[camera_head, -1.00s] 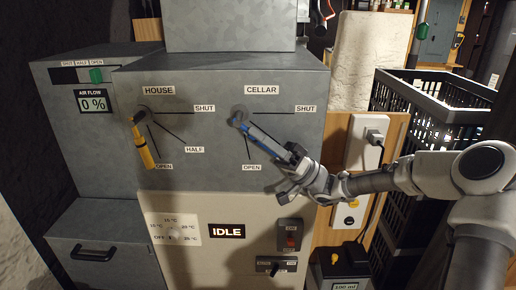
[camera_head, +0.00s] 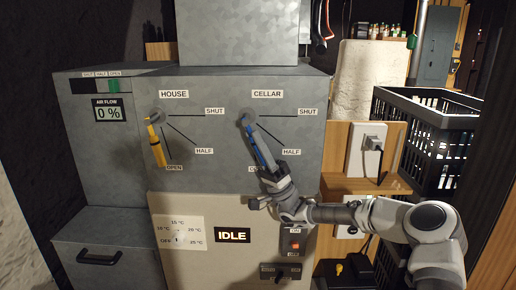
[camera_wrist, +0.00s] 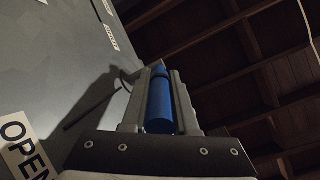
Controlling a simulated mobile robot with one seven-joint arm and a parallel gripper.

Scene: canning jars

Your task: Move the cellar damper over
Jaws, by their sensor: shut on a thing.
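The cellar damper is a blue lever (camera_head: 262,147) on the right of the grey furnace front, under the CELLAR label (camera_head: 267,94). It hangs from its pivot down and slightly right, between the HALF line and the OPEN line, nearer OPEN. My gripper (camera_head: 271,172) is shut on its lower end. In the wrist view the blue handle (camera_wrist: 160,102) lies between my two fingers. My gripper partly covers the cellar OPEN label (camera_head: 253,168). The cellar SHUT label (camera_head: 307,112) and HALF label (camera_head: 291,152) are in clear view.
The yellow house damper lever (camera_head: 156,146) hangs near its OPEN mark on the left.

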